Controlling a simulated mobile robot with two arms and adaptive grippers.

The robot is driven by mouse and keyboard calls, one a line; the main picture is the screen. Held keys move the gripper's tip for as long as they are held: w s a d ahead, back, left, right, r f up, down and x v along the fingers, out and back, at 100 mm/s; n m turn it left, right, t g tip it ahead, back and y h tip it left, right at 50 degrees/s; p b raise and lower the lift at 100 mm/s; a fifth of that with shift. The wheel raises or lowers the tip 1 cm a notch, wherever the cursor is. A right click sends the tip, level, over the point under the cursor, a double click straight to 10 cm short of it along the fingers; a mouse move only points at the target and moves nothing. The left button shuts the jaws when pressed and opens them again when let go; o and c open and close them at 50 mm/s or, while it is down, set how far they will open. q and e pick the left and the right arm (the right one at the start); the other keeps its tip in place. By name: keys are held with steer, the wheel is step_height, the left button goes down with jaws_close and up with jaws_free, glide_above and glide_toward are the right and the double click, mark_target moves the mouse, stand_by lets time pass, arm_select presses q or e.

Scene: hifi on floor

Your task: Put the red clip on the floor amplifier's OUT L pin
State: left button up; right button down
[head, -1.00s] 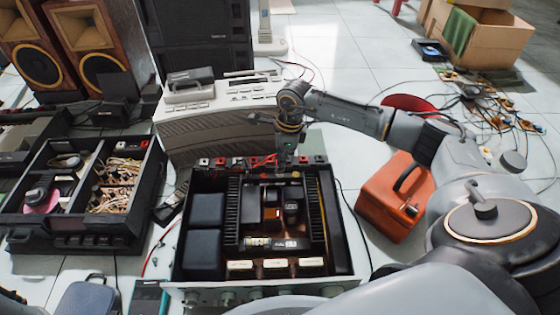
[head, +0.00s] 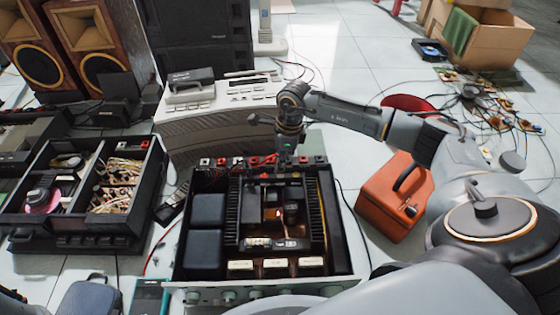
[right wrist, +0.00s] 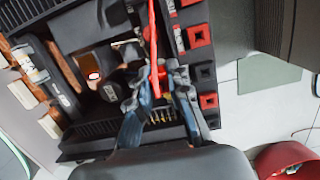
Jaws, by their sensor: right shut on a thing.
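The open amplifier (head: 350,262) lies on the floor with a row of red, black and white terminals along its far edge. My right gripper (head: 284,165) is over the right half of that far edge, pointing down. In the right wrist view, its fingers (right wrist: 157,84) are shut on the red clip (right wrist: 155,70), which hangs between them with red and dark leads alongside. Red square terminals (right wrist: 208,101) sit beside the clip on the terminal strip. Labels are too small to read, so I cannot tell which is OUT L. Clip contact with a pin is unclear. My left gripper is not in view.
A grey hi-fi unit (head: 215,130) stands close behind the amplifier. An orange case (head: 393,205) stands to the right, a black box of parts (head: 150,190) to the left. Circuit boards and cables (head: 480,95) lie at far right.

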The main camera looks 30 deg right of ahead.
steer(key=shift+f+b, duration=0.35)
steer(key=shift+f, duration=0.3)
stand_by(1.0)
steer(key=shift+d, duration=0.1)
steer(key=c, duration=1.2)
jaws_free()
steer(key=shift+f, duration=0.1)
steer(key=r, duration=0.4)
steer(key=d+r, duration=0.1)
steer(key=r, duration=0.3)
steer(key=s+r, duration=0.1)
steer(key=r, duration=0.3)
steer(key=shift+d, duration=0.2)
